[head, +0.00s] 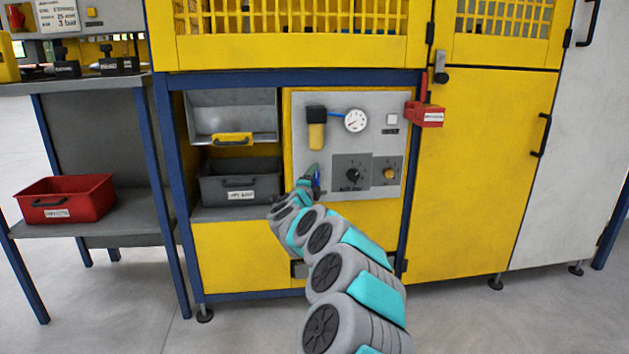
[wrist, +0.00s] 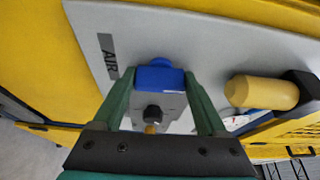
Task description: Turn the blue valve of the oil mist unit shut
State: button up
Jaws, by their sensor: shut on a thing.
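The blue valve (wrist: 158,76) sits on the light grey panel, between the two green fingers of my gripper (wrist: 160,84) in the wrist view. The fingers are shut on its sides. In the head view my gripper (head: 313,178) reaches the panel's lower left, and only a bit of the blue valve (head: 317,184) shows beside the fingers. The oil mist unit (head: 316,130), with its dark top and yellow bowl, is above my gripper. How far the valve is turned is hard to tell.
A pressure gauge (head: 355,120) with a blue tube is on the panel (head: 372,105). A black knob (head: 353,175) and a yellowish knob (head: 389,173) are right of my gripper. A red padlock-like box (head: 425,115) hangs at the right. A grey bin (head: 240,183) stands left.

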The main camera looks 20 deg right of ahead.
dwell(0.6)
jog(key=o, duration=1.3)
jog(key=v, duration=0.7)
jog(key=shift+s+a, duration=0.25)
jog(key=shift+s, duration=0.1)
jog(key=shift+r, duration=0.1)
